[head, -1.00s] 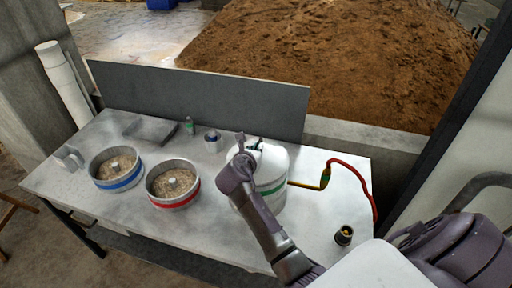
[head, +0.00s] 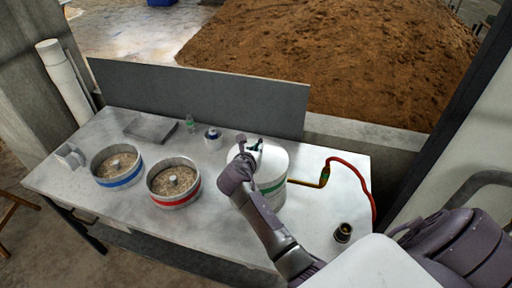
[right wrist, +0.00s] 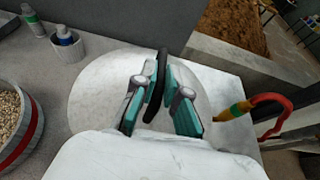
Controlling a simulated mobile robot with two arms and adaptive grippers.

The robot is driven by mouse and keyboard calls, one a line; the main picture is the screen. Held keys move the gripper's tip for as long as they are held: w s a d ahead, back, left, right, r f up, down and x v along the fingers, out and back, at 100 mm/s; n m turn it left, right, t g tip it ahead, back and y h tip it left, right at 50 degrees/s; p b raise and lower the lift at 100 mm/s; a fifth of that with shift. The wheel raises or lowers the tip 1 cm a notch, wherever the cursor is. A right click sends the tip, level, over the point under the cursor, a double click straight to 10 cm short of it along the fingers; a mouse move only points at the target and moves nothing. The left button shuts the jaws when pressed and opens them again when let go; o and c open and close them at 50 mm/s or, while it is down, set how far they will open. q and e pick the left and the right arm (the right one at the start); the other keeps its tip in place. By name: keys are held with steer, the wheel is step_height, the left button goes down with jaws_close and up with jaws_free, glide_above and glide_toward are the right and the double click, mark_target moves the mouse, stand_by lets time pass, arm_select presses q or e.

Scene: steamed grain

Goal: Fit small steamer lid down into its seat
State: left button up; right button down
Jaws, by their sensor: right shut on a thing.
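The small steamer lid (right wrist: 95,95) is a pale round disc with an upright black handle (right wrist: 156,85), seen in the right wrist view. In the head view the lid (head: 274,157) is at the top of the white steamer pot (head: 271,189), which has a green band. My right gripper (right wrist: 160,88) is shut on the lid's handle, its teal fingers on either side. In the head view my right gripper (head: 250,147) is over the pot's top. The lid looks about level, but its seat is hidden beneath it, so I cannot tell whether it sits fully down. My left gripper is out of view.
A blue-banded pan (head: 118,182) and a red-banded pan (head: 174,200) of grain stand left of the pot. A small cup (head: 213,142) and a bottle (head: 190,124) stand behind. A red hose (head: 362,180) and a dark cup (head: 343,233) are at right.

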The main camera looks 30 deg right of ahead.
steer(key=c, duration=1.1)
jaws_free()
steer(key=shift+c, duration=0.2)
